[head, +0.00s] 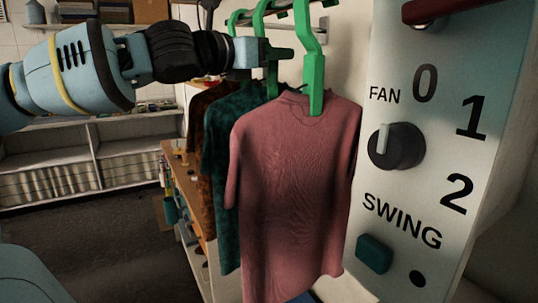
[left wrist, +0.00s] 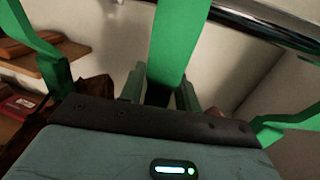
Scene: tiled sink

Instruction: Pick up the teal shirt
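The teal shirt (head: 225,222) hangs between a pink shirt in front and a brown shirt behind. The pink shirt hides most of it; its left side shows. Its green hanger (head: 261,22) goes up towards the rail. My left gripper (head: 270,54) is at this hanger, above the shirt's collar. In the left wrist view, a green hanger stem (left wrist: 168,45) stands between the two fingers of my left gripper (left wrist: 160,92). The fingers look apart, with a small gap beside the stem. My right gripper is not in view.
The pink shirt (head: 290,190) hangs close in front on its own green hanger (head: 314,70). The brown shirt (head: 199,135) hangs behind. A metal rail (left wrist: 275,22) runs above. A panel with a fan knob (head: 397,147) stands at right. Shelves (head: 125,150) stand at back left.

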